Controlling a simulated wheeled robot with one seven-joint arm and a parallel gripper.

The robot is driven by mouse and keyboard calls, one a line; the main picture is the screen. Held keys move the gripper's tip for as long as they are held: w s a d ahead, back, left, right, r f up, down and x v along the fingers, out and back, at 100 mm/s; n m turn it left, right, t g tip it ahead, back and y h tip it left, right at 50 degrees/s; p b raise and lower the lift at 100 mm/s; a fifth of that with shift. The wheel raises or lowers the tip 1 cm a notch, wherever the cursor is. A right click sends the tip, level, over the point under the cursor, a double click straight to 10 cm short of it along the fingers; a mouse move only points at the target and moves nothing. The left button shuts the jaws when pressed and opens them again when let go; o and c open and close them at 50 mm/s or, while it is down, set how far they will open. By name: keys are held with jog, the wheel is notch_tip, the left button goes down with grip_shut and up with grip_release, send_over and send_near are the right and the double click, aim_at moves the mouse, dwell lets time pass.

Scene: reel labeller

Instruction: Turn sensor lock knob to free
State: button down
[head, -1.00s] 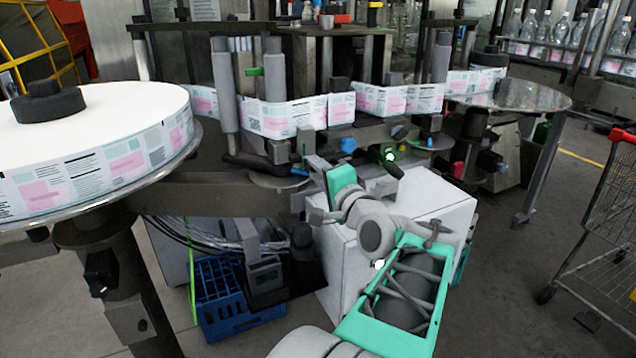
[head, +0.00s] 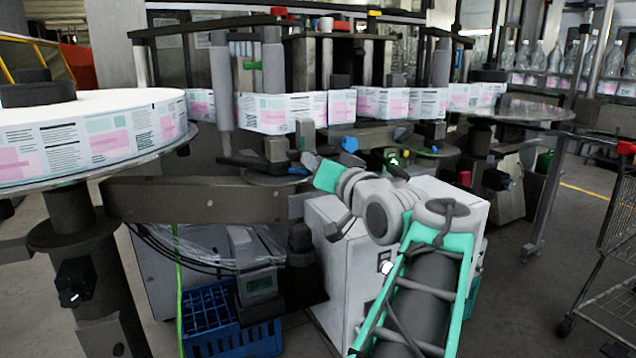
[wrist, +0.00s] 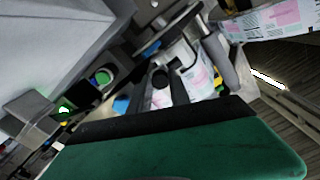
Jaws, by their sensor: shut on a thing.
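My gripper (head: 308,161) reaches the dark sensor bracket area in front of the label web, seen from behind in the head view. Its fingers also show in the wrist view (wrist: 168,88), beyond the green gripper body. They are closed on a small dark part that appears to be the sensor lock knob. The knob is mostly hidden by the fingers, so its angle and any free mark cannot be read. A blue strip (head: 298,171) lies just below the fingertips in the head view.
The label reel (head: 90,130) stands at the left on its round plate. A blue knob (head: 349,145) and a green-lit button (head: 393,162) are right of the gripper. A white cabinet (head: 335,250) stands below my arm. A blue crate (head: 215,320) and cart (head: 615,220) are on the floor.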

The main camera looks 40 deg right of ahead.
jog(key=shift+f+n+b, duration=0.1)
jog(key=shift+n+b, duration=3.35)
jog(key=shift+n, duration=0.25)
jog(key=c, duration=1.2)
grip_release()
